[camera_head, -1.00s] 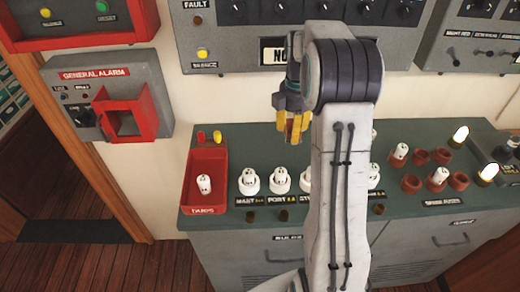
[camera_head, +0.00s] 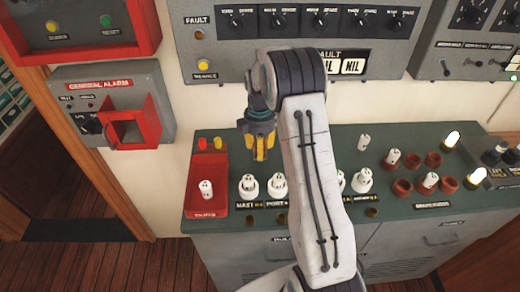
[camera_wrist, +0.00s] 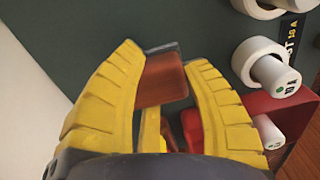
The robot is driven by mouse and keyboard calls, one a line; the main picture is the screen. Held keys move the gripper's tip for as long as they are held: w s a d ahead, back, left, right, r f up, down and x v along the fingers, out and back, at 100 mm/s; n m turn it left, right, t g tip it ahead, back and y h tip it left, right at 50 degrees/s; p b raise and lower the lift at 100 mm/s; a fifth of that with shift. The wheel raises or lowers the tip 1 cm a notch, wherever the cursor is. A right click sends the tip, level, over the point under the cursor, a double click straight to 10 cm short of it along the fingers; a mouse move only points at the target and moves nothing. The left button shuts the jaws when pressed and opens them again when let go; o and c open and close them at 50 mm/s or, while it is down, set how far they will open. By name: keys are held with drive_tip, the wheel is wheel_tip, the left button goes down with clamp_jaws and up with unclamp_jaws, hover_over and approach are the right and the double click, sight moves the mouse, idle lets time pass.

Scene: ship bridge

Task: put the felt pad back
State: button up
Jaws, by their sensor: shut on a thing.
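My gripper (camera_head: 258,155) has yellow fingers and is above the back of the green console top, right of the red tray, in the head view. In the wrist view my gripper (camera_wrist: 170,75) is shut on a reddish-brown block with a grey edge strip (camera_wrist: 162,80), which I take to be the felt pad. The block sits between the fingertips, and part of it is hidden by them. In the head view only a small brownish patch shows between the fingers. I cannot tell how far it is above the console.
The red tray (camera_head: 208,165) holds a white lamp (camera_head: 206,190). A yellow and a red peg (camera_head: 217,143) stand behind it. White round holders (camera_head: 248,187) line the front. Brown cups (camera_head: 402,187) and lit lamps stand at right. The red alarm box (camera_head: 133,124) is on the wall.

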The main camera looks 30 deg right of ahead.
drive_tip(key=shift+f+p, duration=0.4)
drive_tip(key=shift+f, duration=0.95)
drive_tip(key=shift+f, duration=0.15)
drive_tip(key=o, duration=1.2)
drive_tip(key=shift+c, duration=0.2)
